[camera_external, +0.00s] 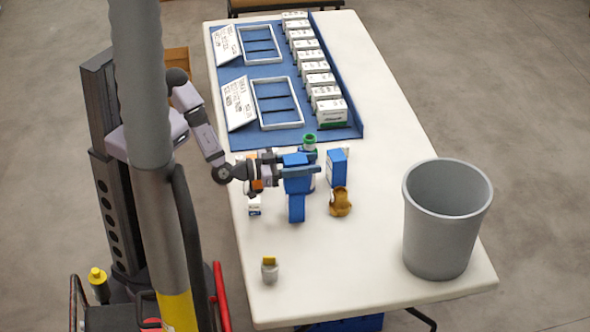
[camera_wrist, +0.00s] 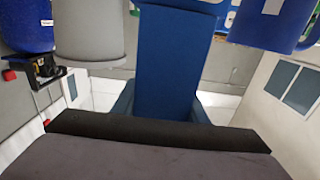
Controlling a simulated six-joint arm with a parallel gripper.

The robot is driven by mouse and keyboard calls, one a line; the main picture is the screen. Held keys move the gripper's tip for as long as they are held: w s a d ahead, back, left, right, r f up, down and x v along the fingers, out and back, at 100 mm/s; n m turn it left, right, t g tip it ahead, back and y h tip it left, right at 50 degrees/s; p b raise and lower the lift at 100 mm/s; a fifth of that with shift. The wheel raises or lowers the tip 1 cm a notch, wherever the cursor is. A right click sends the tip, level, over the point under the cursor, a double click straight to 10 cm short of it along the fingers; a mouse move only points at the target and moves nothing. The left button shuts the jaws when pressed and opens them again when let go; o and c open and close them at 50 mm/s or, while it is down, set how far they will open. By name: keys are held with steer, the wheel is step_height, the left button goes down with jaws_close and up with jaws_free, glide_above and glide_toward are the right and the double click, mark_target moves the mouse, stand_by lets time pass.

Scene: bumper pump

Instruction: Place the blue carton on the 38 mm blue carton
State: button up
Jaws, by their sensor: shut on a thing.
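My gripper (camera_external: 309,170) is above the middle of the white table, shut on a blue carton (camera_external: 297,208). The held carton hangs upright below the blue fingers; its upper part is partly hidden by them. In the wrist view the blue carton (camera_wrist: 165,65) fills the middle between the finger edges. Another blue carton (camera_external: 337,168), with a white side, stands on the table just right of my gripper, apart from the held one. I cannot read its size, so I cannot tell whether it is the 38 mm one.
A green-capped bottle (camera_external: 310,143), a brown jar (camera_external: 340,202) and a small white carton (camera_external: 254,207) are close by. A small yellow-capped jar (camera_external: 270,270) stands at the front. A grey bin (camera_external: 447,220) is at right. A blue mat (camera_external: 285,137) holds several cartons behind.

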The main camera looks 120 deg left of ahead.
mark_target(284, 165)
steer(key=o, duration=1.1)
steer(key=shift+o, duration=0.2)
steer(key=shift+s+d, duration=0.2)
steer(key=shift+d, duration=0.05)
steer(key=b+v, duration=0.1)
steer(key=v, duration=0.9)
steer(key=shift+r, duration=0.15)
steer(key=shift+s+d, duration=0.45)
steer(key=shift+s, duration=0.05)
